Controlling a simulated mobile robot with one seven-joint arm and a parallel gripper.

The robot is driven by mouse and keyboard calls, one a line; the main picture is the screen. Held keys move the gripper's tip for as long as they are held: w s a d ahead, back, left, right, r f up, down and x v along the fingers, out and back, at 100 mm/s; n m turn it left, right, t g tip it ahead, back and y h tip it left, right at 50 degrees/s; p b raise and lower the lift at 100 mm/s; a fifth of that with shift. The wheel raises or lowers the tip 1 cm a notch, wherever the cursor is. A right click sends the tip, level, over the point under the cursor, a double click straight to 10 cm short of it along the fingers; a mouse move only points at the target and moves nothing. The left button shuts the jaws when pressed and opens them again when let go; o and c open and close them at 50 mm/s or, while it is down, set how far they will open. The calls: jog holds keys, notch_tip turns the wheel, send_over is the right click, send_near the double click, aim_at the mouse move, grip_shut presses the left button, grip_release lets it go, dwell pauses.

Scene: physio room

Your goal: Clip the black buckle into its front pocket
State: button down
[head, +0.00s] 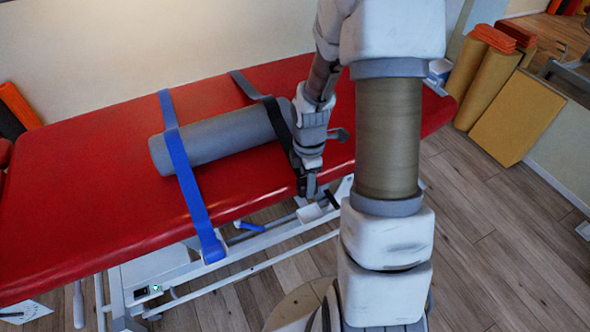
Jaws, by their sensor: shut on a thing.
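The black strap (276,117) runs from the back of the red couch over a grey roll to the front edge. My gripper (307,187) is at the front edge of the couch, pointing down, shut on the dark end of this strap, the black buckle (300,184). The buckle is mostly hidden by my fingers. A pale block (308,213) on the couch frame sits just below my gripper and looks like the front pocket. I cannot tell whether the buckle touches it.
The grey roll (215,139) lies across the red couch (85,195). A blue lever (250,226) sits under the edge. Mats (515,118) stand at the right; wooden floor is free there.

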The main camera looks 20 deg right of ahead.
jog(key=shift+s+d+f+n, duration=0.35)
jog(key=shift+s+f+n, duration=0.35)
jog(key=shift+n, duration=0.3)
notch_tip(320, 180, down, 8)
jog(key=b, duration=0.7)
jog(key=shift+f+b, duration=0.25)
jog(key=shift+b, duration=0.05)
jog(key=shift+c, duration=1.2)
grip_release()
notch_tip(320, 180, up, 18)
jog(key=p, duration=0.6)
jog(key=shift+f+p, duration=0.25)
jog(key=shift+p, duration=0.05)
